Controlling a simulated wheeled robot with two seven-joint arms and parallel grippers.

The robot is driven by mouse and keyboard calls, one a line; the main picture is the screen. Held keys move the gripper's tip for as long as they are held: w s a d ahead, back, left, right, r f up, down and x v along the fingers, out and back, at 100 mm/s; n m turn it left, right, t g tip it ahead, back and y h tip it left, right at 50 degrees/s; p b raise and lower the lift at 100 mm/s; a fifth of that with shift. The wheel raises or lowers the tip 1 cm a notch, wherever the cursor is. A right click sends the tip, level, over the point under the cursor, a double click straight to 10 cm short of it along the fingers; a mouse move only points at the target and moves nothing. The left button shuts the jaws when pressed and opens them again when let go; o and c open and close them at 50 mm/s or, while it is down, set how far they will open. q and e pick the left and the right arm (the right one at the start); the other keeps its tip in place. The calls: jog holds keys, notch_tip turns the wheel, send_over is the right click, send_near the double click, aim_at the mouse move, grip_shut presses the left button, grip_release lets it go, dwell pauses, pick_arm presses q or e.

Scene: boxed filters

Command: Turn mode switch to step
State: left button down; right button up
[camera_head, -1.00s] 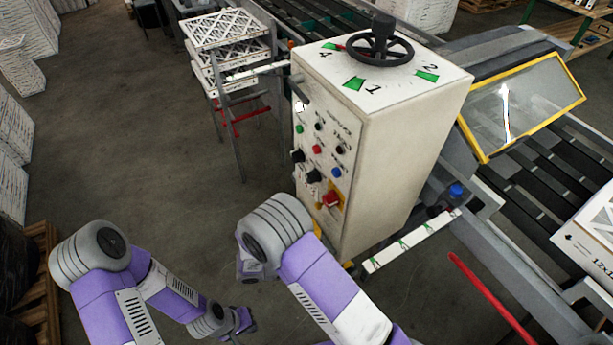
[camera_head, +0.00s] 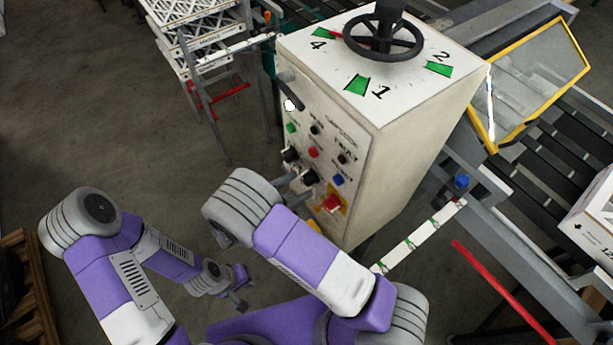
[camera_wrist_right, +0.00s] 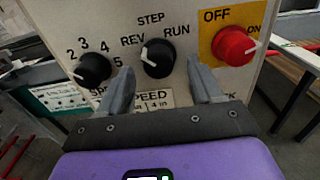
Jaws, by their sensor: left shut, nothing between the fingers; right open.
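The mode switch (camera_wrist_right: 158,58) is a black knob in the middle of the right wrist view, below the labels REV, STEP and RUN. Its white pointer mark points up-left toward REV. In the head view the mode switch (camera_head: 311,178) sits on the front of the cream control cabinet (camera_head: 330,130). My right gripper (camera_wrist_right: 160,68) is open, its fingertips to either side of the knob in the picture; contact cannot be told. In the head view its fingers are partly hidden by my right arm. My left gripper (camera_head: 241,300) is shut and empty, low and away from the panel.
A black speed knob (camera_wrist_right: 93,69) lies left of the mode switch. A red OFF/ON knob (camera_wrist_right: 234,46) on a yellow plate lies right. A handwheel (camera_head: 384,40) tops the cabinet. A white rack (camera_head: 200,50) stands behind left, with open floor in front.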

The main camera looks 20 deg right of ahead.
jog(key=shift+x, duration=1.35)
pick_arm(q)
jog(key=shift+w+d+r, duration=0.1)
jog(key=shift+w+d, duration=0.15)
jog(key=shift+w, duration=0.2)
pick_arm(e)
jog(key=shift+a, duration=0.1)
jog(key=c, duration=1.1)
jog(key=shift+o, duration=0.2)
